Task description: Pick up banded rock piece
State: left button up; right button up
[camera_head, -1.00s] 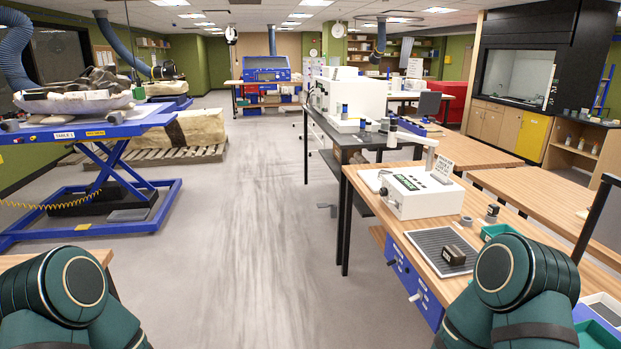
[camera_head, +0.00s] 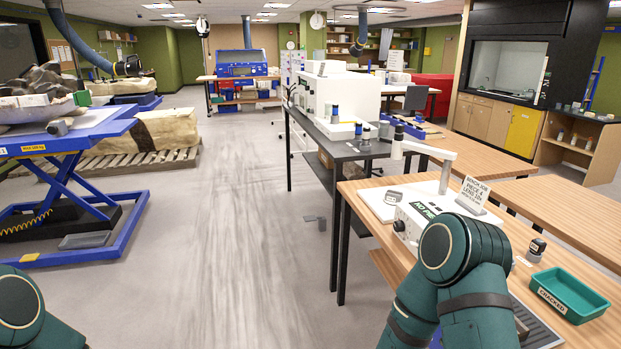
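I cannot identify a banded rock piece for certain. A small dark block (camera_head: 521,329) shows partly at the edge of a ridged grey mat (camera_head: 540,332) on the right-hand wooden bench, mostly hidden behind my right arm. A small grey piece (camera_head: 393,197) lies on the white plate of the instrument on that bench; its banding is too small to tell. My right arm rises in front of the bench and hides part of the instrument. My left arm shows only at the lower left corner. Neither gripper is in view.
A white instrument (camera_head: 415,217) with a sign (camera_head: 472,194) stands on the bench. A green tray (camera_head: 568,294) marked "cracked" is to its right. A black-legged table (camera_head: 345,149) stands behind. A blue lift table (camera_head: 70,140) is at left.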

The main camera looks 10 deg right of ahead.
aim_at(395, 197)
jog(key=i, duration=2.2)
jog(key=i+j+z, duration=0.1)
jog(key=i, duration=1)
jog(key=i+j, duration=0.1)
jog(key=i, duration=1)
jog(key=i+z, duration=0.1)
jog(key=z, duration=3)
